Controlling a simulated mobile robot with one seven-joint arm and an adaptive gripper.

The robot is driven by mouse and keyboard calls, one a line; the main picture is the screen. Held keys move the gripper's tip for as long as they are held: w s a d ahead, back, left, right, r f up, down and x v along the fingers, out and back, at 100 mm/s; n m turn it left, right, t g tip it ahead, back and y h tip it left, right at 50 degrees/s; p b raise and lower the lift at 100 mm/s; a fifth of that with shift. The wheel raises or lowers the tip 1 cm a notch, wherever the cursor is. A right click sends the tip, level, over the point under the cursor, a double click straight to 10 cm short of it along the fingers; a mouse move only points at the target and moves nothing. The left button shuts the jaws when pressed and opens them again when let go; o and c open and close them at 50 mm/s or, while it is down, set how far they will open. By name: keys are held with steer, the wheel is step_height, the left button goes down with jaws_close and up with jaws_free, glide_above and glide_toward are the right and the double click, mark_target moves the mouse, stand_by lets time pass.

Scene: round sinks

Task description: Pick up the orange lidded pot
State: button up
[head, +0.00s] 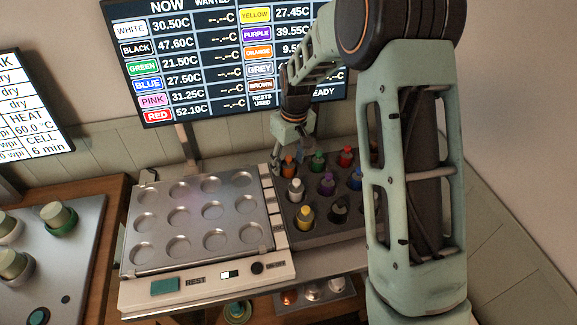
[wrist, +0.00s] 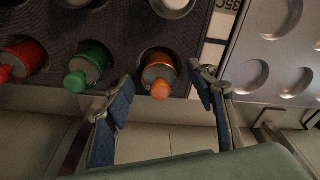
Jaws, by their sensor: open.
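The orange lidded pot (head: 289,167) stands in a dark rack (head: 297,235), at its back left corner in the head view. My gripper (head: 276,166) is beside the pot in the head view. In the wrist view my gripper (wrist: 161,93) is open, with its blue-padded fingers apart on either side of the orange pot. No contact with the pot is visible. My arm hides part of the rack's right side.
A green pot (wrist: 86,65) and a red pot (wrist: 22,60) stand in the same row. Several other coloured pots fill the rack. A metal plate with round wells (head: 197,198) lies left of the rack. A temperature screen (head: 215,75) stands behind.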

steer(key=shift+f, duration=0.2)
steer(key=c, duration=1.3)
steer(key=shift+o, duration=0.2)
